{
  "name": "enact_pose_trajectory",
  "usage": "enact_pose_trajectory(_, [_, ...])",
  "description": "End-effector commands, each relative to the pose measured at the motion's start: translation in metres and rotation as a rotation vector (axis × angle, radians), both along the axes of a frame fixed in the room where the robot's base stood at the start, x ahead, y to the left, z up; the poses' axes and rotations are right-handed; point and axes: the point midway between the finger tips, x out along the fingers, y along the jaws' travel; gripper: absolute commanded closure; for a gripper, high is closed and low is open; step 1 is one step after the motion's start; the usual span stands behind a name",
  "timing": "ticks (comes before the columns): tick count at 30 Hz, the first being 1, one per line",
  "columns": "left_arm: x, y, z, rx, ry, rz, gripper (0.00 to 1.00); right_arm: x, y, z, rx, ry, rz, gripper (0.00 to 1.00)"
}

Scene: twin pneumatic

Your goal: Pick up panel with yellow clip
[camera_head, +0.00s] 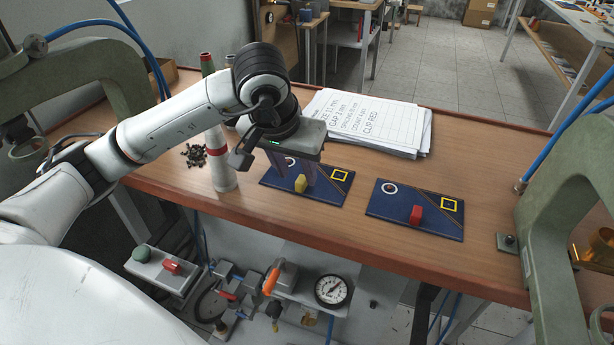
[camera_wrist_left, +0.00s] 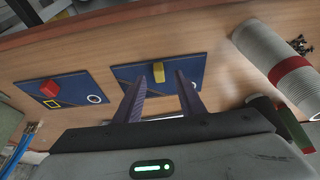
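The blue panel with the yellow clip (camera_head: 330,197) lies flat on the wooden bench. Its yellow clip (camera_head: 301,183) stands near its front edge, and it also shows in the left wrist view (camera_wrist_left: 158,72). My left gripper (camera_head: 308,178) points down over this panel. Its two fingers are spread apart, with the clip seen between and beyond their tips in the left wrist view (camera_wrist_left: 161,78). Nothing is held; whether the tips touch the panel I cannot tell. A similar panel with a red clip (camera_head: 440,223) lies to the right. My right gripper is not in view.
A white cylinder with a red band (camera_head: 221,172) stands just left of the panel. A paper stack (camera_head: 400,140) lies behind, with small dark parts (camera_head: 195,155) at left. Green clamp-like frames stand at both sides. A pressure gauge (camera_head: 332,290) sits below the bench edge.

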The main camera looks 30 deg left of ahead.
Motion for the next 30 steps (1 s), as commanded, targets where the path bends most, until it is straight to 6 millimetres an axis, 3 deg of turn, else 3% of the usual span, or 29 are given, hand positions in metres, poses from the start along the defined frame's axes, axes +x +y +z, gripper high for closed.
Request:
enact_pose_trajectory(6, [0.010, 0.001, -0.027, -0.002, 0.003, 0.001, 0.64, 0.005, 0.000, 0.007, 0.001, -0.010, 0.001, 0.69])
enact_pose_trajectory(14, [0.012, 0.001, -0.030, -0.001, 0.000, 0.001, 0.64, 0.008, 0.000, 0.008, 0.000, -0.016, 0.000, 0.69])
enact_pose_trajectory(21, [0.011, 0.001, -0.029, -0.001, 0.000, 0.001, 1.00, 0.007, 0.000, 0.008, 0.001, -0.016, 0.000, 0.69])
enact_pose_trajectory(30, [0.012, 0.001, -0.028, -0.001, -0.001, 0.001, 1.00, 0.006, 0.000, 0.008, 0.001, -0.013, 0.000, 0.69])
